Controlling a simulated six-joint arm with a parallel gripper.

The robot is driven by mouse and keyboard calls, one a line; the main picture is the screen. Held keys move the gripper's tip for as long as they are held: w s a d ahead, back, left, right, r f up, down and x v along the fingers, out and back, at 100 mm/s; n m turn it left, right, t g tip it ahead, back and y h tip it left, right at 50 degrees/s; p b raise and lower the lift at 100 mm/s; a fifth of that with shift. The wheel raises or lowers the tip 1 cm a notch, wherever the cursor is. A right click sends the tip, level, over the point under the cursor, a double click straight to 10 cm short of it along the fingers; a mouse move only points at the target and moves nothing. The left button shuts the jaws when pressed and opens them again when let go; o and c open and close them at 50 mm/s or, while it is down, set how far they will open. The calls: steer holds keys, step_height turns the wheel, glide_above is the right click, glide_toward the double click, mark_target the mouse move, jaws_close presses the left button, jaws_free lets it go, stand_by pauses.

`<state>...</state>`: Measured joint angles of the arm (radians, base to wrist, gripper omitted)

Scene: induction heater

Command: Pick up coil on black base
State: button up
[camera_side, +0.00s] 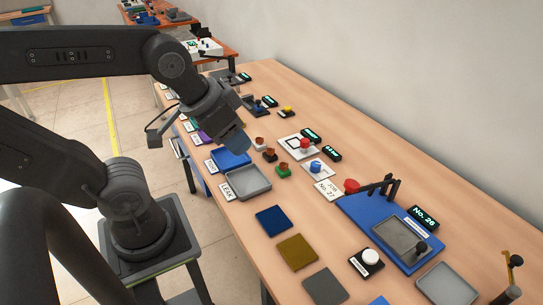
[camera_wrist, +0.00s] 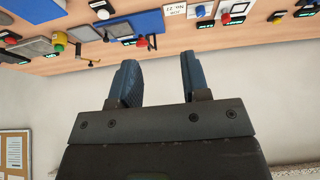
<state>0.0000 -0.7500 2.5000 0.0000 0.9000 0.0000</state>
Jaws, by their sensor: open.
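Three small copper-coloured coils stand in a row near the middle of the table in the side view. The coil on a black base (camera_side: 270,155) is the middle one. A coil on a white base (camera_side: 260,143) is behind it, and a coil on a green base (camera_side: 284,170) is in front of it. My gripper (camera_side: 238,143) is above the table, to the left of the coils in the picture, apart from them. In the wrist view my gripper (camera_wrist: 157,56) has its two blue fingers spread with nothing between them. I cannot make out the coils there.
A blue tray (camera_side: 246,160) and a grey tray (camera_side: 229,187) lie close to the coils. Button boxes and small displays (camera_side: 331,154) stand to their right. A blue station with a black lever (camera_side: 358,219) is nearer the camera.

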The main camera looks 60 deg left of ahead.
steer(key=shift+o, duration=0.3)
steer(key=shift+o, duration=1.1)
